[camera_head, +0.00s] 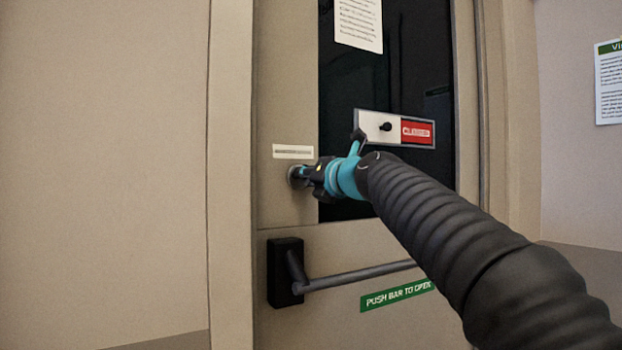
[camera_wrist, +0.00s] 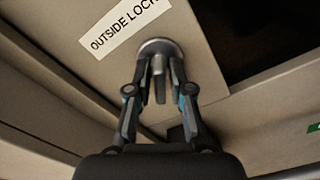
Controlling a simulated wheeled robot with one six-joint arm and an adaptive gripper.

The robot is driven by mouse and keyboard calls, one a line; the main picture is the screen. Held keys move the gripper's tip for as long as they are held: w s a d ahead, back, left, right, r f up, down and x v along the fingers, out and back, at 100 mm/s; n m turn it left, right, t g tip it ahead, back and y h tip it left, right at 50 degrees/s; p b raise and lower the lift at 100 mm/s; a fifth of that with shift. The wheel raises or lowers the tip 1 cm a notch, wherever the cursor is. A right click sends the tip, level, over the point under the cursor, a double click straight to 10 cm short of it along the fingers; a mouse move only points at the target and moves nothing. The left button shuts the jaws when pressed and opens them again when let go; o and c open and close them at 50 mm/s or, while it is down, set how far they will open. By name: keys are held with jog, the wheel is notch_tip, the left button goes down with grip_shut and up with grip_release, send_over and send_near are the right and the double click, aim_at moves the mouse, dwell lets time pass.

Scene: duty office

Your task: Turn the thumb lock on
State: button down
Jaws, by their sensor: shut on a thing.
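The thumb lock (camera_head: 294,177) is a round metal fitting on the door, below a small white label and above the push bar. In the wrist view the thumb lock (camera_wrist: 158,48) shows its round silver plate, with a narrow thumb piece standing out between my fingers. My gripper (camera_head: 304,177) reaches it from the right. In the wrist view my gripper (camera_wrist: 157,85) has a finger on each side of the thumb piece and is shut on it. The exact contact at the fingertips is hard to see.
A white label (camera_wrist: 125,25) reading "OUTSIDE LOCK" sits beside the lock. A black-ended push bar (camera_head: 345,277) crosses the door below my arm. A sliding sign (camera_head: 417,132) with a red panel is on the dark window. The wall at left is bare.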

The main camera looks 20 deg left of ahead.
jog(key=c, duration=1.2)
grip_release()
jog(key=shift+c, duration=0.2)
jog(key=b+v, duration=0.2)
jog(key=v, duration=0.7)
jog(key=shift+b, duration=0.35)
